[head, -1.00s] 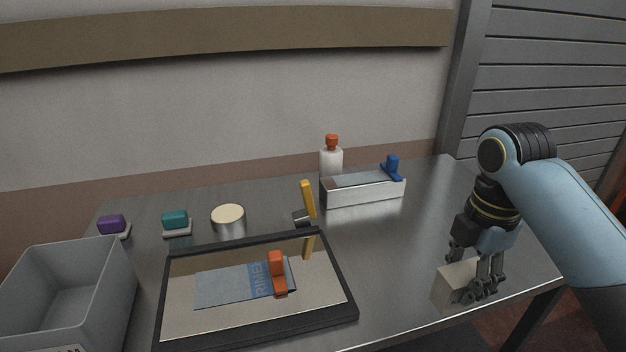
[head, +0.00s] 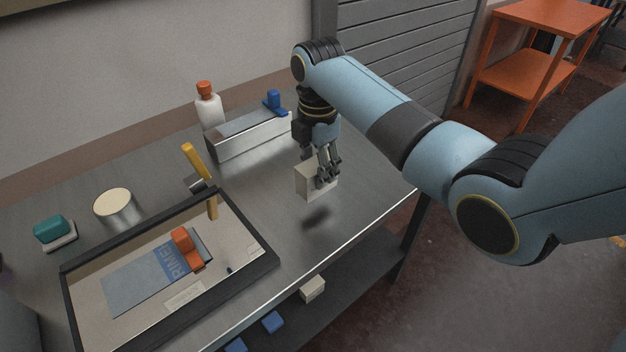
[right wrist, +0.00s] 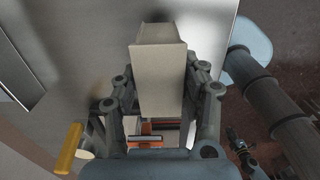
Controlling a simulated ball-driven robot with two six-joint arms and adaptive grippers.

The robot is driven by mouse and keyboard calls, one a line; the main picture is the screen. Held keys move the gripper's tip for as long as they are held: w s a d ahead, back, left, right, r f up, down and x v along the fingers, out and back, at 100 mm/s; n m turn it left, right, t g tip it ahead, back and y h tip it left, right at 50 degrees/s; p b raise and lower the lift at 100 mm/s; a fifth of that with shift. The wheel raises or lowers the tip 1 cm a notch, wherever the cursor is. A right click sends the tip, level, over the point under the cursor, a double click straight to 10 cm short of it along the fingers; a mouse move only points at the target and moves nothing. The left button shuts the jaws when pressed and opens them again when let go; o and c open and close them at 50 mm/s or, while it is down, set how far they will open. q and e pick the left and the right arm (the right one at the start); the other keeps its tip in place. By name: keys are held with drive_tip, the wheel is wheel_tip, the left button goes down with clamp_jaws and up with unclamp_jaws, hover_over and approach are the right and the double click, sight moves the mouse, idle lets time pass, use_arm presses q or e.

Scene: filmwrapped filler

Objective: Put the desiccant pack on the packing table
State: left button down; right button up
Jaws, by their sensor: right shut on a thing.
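A pale beige box-shaped pack (head: 312,183), which I take to be the desiccant pack, is held by my right gripper (head: 325,178). In the right wrist view the pack (right wrist: 158,82) sits between the two fingers, and the gripper (right wrist: 160,105) is shut on it. The pack hangs above the right part of the steel table (head: 355,190), with its dark shadow apart below it. I cannot tell whether this steel table or the orange table (head: 545,17) at the upper right is the packing table. My left gripper is not in view.
A black-rimmed tray (head: 262,262) holds a blue-grey card and an orange piece. A metal box (head: 240,140), white bottle (head: 209,110), round tin (head: 117,208) and teal-topped block (head: 50,229) stand farther back. A lower shelf (head: 345,290) holds small blocks. Floor separates the two tables.

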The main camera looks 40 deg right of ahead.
sight(315, 160)
drive_tip(key=shift+w+d+f, duration=0.1)
drive_tip(key=shift+w+f, duration=0.35)
drive_tip(key=shift+w, duration=0.15)
drive_tip(key=shift+f, duration=1.95)
drive_tip(key=shift+f, duration=0.15)
drive_tip(key=o, duration=1.3)
wheel_tip(315, 160, up, 12)
drive_tip(key=shift+r+p, duration=0.2)
drive_tip(key=shift+p, duration=0.1)
